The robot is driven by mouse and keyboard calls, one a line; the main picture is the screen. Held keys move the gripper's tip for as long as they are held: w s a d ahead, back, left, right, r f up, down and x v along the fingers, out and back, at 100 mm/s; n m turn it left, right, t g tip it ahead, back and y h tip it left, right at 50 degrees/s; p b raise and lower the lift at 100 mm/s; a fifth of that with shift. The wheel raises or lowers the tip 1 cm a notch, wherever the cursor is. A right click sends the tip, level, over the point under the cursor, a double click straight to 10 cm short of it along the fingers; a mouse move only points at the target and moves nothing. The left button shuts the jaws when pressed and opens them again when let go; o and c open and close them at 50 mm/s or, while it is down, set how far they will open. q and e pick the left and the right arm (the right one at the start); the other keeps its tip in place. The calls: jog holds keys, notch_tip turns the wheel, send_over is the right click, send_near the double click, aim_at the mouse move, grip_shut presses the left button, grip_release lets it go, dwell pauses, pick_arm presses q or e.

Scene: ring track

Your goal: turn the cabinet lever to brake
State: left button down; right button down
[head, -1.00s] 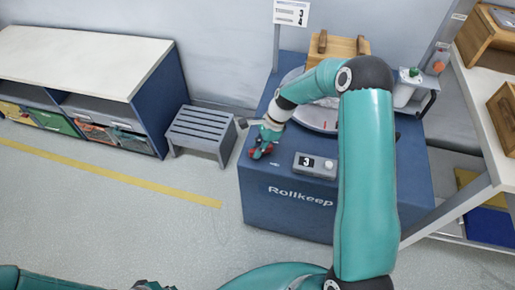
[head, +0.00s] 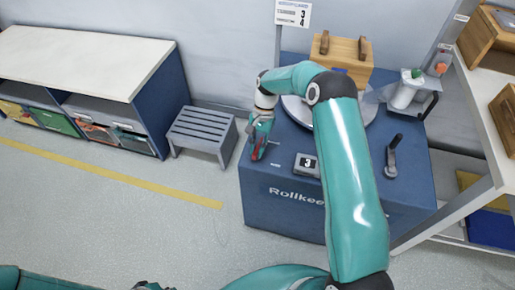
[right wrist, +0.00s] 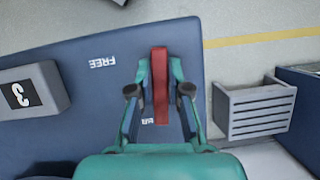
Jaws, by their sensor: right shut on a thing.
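The red cabinet lever (head: 258,150) is at the left of the blue cabinet's (head: 290,208) top. My right gripper (head: 259,138) is shut on it. In the right wrist view, the red lever (right wrist: 160,85) stands between the two fingers of the gripper (right wrist: 160,92) and reaches past their tips. A "FREE" label (right wrist: 103,62) lies on the cabinet top to the left of the lever. A second label (right wrist: 148,121) is mostly hidden beside the left finger. A bit of my left gripper (head: 152,286) shows at the bottom edge of the head view; its fingers are not clear.
A counter box reading 3 (head: 307,165) sits just right of the lever. A black crank (head: 392,157) stands farther right. A round plate (head: 297,108) and wooden box (head: 342,55) are behind. A grey slatted stool (head: 202,130) is left of the cabinet; floor in front is clear.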

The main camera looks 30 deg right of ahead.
jog(key=shift+w+n, duration=0.1)
jog(key=shift+n, duration=0.5)
jog(key=shift+h, duration=0.3)
jog(key=c, duration=1.1)
grip_release()
jog(key=v, duration=1.2)
jog(key=shift+w+d+f, duration=0.1)
jog(key=shift+w, duration=0.05)
